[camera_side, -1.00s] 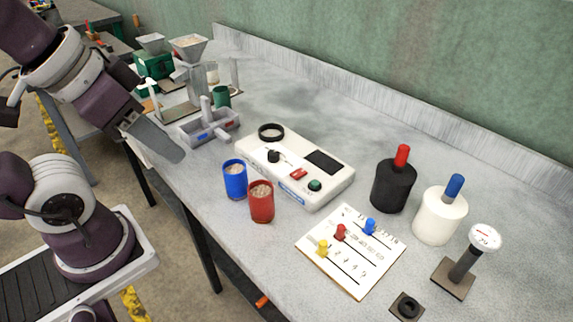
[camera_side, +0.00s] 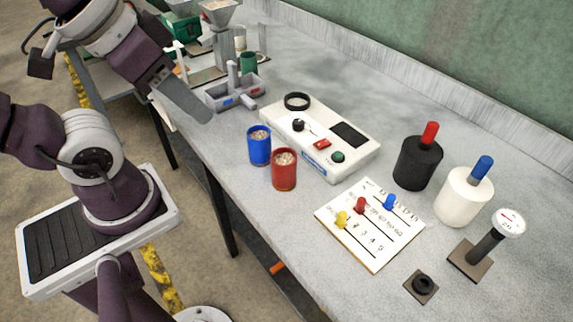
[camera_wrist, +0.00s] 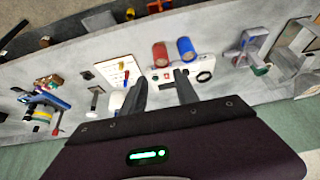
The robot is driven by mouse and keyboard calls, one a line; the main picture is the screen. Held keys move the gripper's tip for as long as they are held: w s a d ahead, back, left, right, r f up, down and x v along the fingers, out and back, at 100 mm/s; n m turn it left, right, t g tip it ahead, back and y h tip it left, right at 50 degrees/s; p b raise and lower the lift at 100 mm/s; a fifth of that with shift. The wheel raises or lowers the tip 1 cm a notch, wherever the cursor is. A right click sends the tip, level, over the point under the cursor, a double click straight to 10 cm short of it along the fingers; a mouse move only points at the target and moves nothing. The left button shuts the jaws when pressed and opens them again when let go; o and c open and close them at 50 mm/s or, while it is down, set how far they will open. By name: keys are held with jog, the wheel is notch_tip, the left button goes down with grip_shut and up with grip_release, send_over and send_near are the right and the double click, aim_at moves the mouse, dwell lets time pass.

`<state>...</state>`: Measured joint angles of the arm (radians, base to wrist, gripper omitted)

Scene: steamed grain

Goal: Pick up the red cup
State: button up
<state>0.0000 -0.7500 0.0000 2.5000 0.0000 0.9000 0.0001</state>
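The red cup (camera_side: 284,170) stands upright on the grey bench near its front edge, filled with pale grain. It also shows in the wrist view (camera_wrist: 160,55), ahead of my fingers. A blue cup (camera_side: 259,147) of grain stands close beside it, also seen in the wrist view (camera_wrist: 185,49). My gripper (camera_side: 206,117) is to the left of both cups in the side view, near the bench's front edge, touching neither. In the wrist view my gripper (camera_wrist: 161,76) has its two fingers apart with nothing between them.
A white instrument box (camera_side: 322,140) with knobs lies just behind the cups. A grey tray (camera_side: 233,93) is near my gripper. A white board with coloured pegs (camera_side: 370,225), a black bottle (camera_side: 417,163), a white bottle (camera_side: 463,197) and a dial stand (camera_side: 487,245) are to the right.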

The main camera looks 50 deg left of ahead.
dwell(0.4)
jog(key=o, duration=0.9)
jog(key=n+g, duration=0.4)
jog(key=n, duration=0.9)
send_over(284, 168)
jog(key=a, duration=0.2)
notch_tip(284, 168, down, 10)
jog(key=f+n, duration=0.1)
jog(key=f, duration=0.4)
jog(key=w+f+n+g, duration=0.1)
jog(key=f+n, duration=0.1)
jog(key=f, duration=0.2)
jog(key=f+n, duration=0.2)
jog(key=f, duration=0.3)
jog(key=shift+w+a+f+g, duration=0.1)
jog(key=shift+w+f+g, duration=0.2)
jog(key=shift+w, duration=0.05)
